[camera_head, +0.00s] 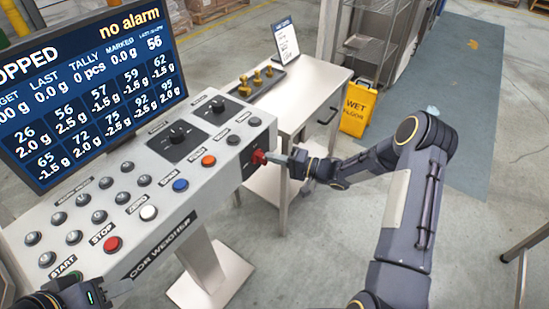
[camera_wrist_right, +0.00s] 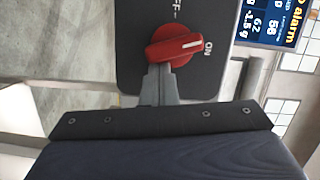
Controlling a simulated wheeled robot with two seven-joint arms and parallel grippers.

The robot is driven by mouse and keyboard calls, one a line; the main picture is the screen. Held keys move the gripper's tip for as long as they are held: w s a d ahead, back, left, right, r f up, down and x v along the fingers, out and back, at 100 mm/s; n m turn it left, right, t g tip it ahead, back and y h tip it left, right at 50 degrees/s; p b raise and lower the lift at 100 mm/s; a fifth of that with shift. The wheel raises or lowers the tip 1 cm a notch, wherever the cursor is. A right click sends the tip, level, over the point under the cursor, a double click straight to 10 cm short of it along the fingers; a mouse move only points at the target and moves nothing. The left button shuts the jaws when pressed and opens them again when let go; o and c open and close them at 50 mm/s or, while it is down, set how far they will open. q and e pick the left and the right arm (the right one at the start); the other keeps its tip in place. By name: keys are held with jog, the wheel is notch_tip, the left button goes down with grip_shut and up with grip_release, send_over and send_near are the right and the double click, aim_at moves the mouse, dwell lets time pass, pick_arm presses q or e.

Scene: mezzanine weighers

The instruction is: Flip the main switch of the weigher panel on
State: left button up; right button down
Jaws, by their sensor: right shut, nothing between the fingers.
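The main switch is a red rotary knob (camera_head: 258,157) on the right end face of the weigher panel (camera_head: 150,225). In the right wrist view the knob (camera_wrist_right: 168,48) sits on a dark plate (camera_wrist_right: 135,25) with OFF and ON labels. Its white mark points towards ON. My right gripper (camera_head: 277,158) is shut and empty, its fingertips at the knob's edge; the right wrist view shows the fingers (camera_wrist_right: 158,78) just below the knob. I cannot tell whether they touch it. My left gripper (camera_head: 120,287) is at the panel's lower left corner; its jaw opening is unclear.
The screen (camera_head: 90,80) above the panel is lit and reads "no alarm". A side table (camera_head: 315,85) with brass weights (camera_head: 262,78) and a sign stands behind my right gripper. The floor to the right is mostly clear.

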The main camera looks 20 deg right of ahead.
pick_arm(q)
jog(key=shift+f, duration=0.3)
pick_arm(e)
jog(key=shift+f+m, duration=0.2)
jog(key=shift+m, duration=0.2)
pick_arm(q)
jog(key=shift+f+b, duration=0.35)
jog(key=shift+b, duration=0.2)
pick_arm(e)
jog(key=shift+s+a+f, duration=0.1)
jog(key=shift+a, duration=0.05)
dwell(0.5)
pick_arm(q)
jog(key=shift+d, duration=0.1)
dwell(0.6)
